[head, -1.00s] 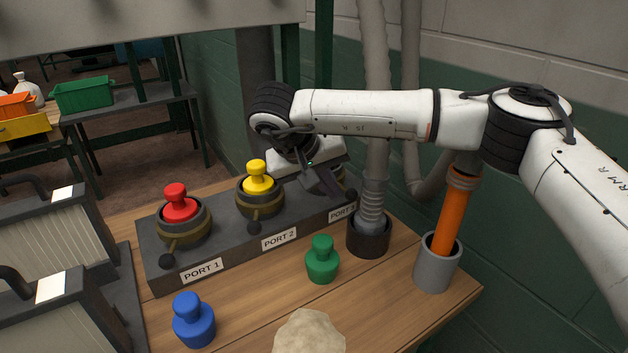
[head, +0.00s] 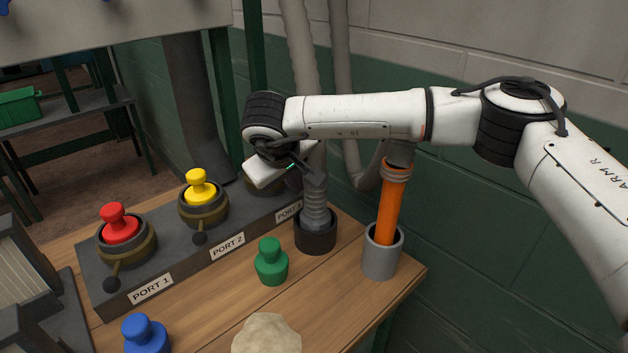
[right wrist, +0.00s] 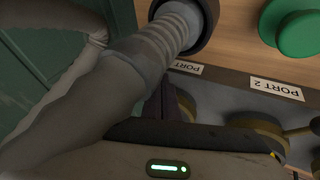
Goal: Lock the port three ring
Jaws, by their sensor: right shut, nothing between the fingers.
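The port three ring (head: 264,182) sits at the far right end of the grey port block (head: 185,262), above the PORT 3 label (head: 288,212). My right forearm and wrist partly hide it in the head view, so its lever and turn cannot be told. My right gripper (head: 308,168) is shut and empty, beside the ring on its right, in front of the ribbed grey hose. In the right wrist view, the PORT 3 label (right wrist: 187,68) shows, with a dark part of the ring just beyond it. My left gripper is not in view.
Port one holds a red plug (head: 119,225), port two a yellow plug (head: 200,188). The ribbed hose (head: 317,195) and an orange-handled tool (head: 390,205) stand close to the right.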

